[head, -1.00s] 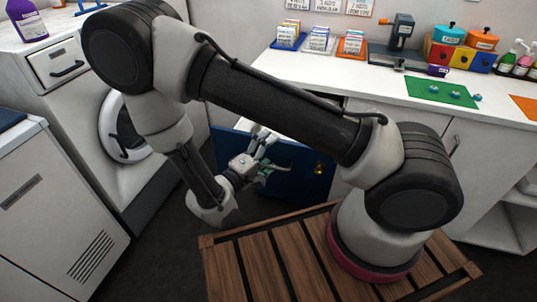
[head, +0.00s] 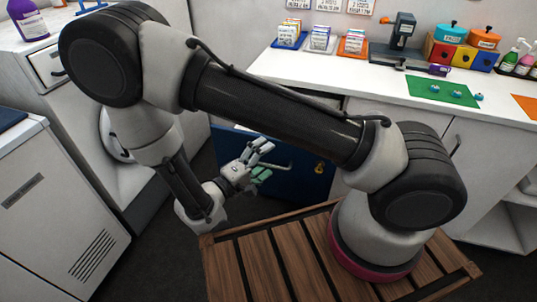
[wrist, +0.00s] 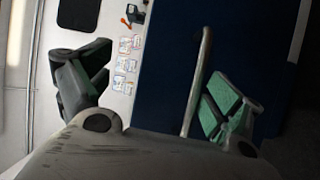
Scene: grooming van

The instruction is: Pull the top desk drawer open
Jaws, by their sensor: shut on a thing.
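The blue drawer front (head: 302,182) is below the white counter, behind my arm in the head view. It carries a pale bar handle (head: 283,167) and a brass-coloured lock (head: 320,167). In the wrist view the handle (wrist: 197,80) crosses the dark blue front (wrist: 165,70) between my fingers, nearer the right one. My gripper (head: 263,160) is at the handle's left part, shut on it, though the fingers look spread and contact is hard to see.
The counter (head: 350,88) holds card racks (head: 353,47), a green mat (head: 440,91) and coloured boxes (head: 462,54). A slatted wooden platform (head: 270,255) lies under my arm's base. A white cabinet (head: 50,200) stands at left. Dark floor lies between.

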